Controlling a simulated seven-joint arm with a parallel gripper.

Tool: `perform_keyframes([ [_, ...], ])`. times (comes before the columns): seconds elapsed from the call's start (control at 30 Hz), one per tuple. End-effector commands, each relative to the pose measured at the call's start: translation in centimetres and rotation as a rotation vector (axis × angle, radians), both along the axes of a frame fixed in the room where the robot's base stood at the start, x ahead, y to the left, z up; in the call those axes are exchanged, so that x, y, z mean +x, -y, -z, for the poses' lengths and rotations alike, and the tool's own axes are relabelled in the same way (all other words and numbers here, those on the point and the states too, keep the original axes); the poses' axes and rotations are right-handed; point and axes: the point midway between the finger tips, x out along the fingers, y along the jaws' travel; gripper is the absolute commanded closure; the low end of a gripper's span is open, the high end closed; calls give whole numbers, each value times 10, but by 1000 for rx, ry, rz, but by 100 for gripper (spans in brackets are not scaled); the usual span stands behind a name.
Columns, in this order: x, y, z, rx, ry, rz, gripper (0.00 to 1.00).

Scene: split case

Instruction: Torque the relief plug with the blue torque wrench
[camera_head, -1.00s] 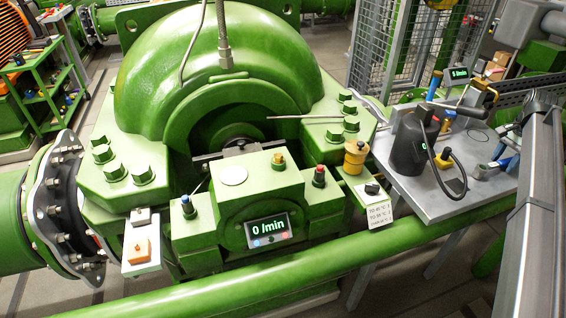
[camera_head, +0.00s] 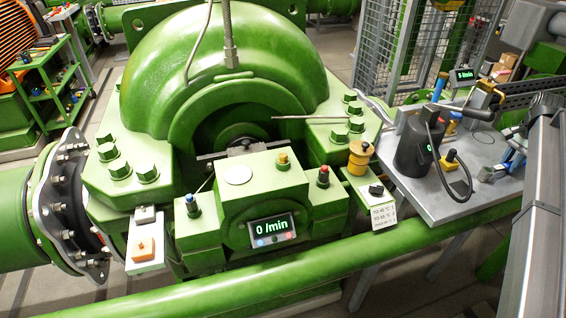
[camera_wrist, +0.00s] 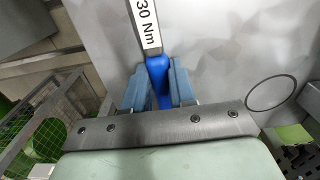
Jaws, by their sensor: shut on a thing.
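The blue torque wrench (camera_wrist: 157,70) stands between the blue-grey fingers of my gripper (camera_wrist: 160,90) in the wrist view. The gripper is shut on its blue handle, and a white label reading 30 Nm is on the shaft above. The wrench's head is out of that view. In the head view my gripper (camera_head: 515,152) appears small at the right side of the grey tray, and the wrench cannot be made out clearly there. I cannot tell which part is the relief plug.
The grey tray (camera_head: 430,207) holds a black canister (camera_head: 413,150) with a hose and a yellow-topped item (camera_head: 449,160). A wire cage (camera_head: 430,45) stands behind. A green pipe (camera_head: 220,300) crosses the front.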

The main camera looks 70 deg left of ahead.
Motion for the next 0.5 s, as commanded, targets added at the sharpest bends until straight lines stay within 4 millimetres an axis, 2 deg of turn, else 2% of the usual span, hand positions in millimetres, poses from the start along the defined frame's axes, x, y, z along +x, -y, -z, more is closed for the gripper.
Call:
perform_keyframes([
  [0.27, 0, 0, -1, 0, 0, 0, 100],
  [0.5, 0, 0, -15, 1, 1, 0, 100],
])
